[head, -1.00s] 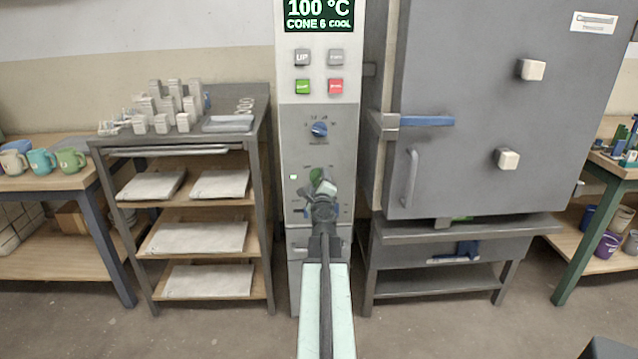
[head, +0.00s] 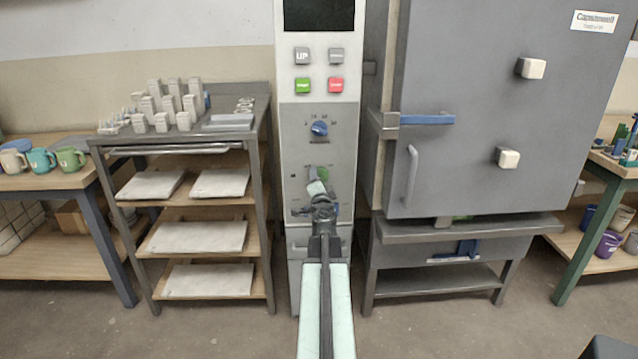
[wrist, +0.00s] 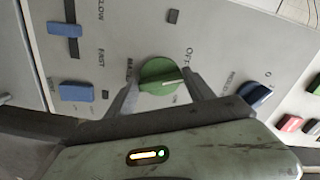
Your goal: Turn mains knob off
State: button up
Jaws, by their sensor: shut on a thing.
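The green mains knob (wrist: 157,72) sits on the grey control panel, between the labels MAINS and OFF in the wrist view. Its white mark points to the right there, on the side of the OFF and ON labels; I cannot tell exactly which one it meets. My gripper (wrist: 163,82) is shut on the knob, one finger on each side. In the head view the knob (head: 323,174) is partly hidden behind my gripper (head: 318,188). The panel's display (head: 319,15) is dark.
A blue knob (head: 319,128) and several buttons sit above on the panel. A grey kiln (head: 480,150) stands right, a shelf rack (head: 262,130) left.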

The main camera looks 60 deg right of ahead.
jog(key=shift+f+n, duration=0.1)
jog(key=shift+n, duration=1.9)
jog(key=o, duration=1.4)
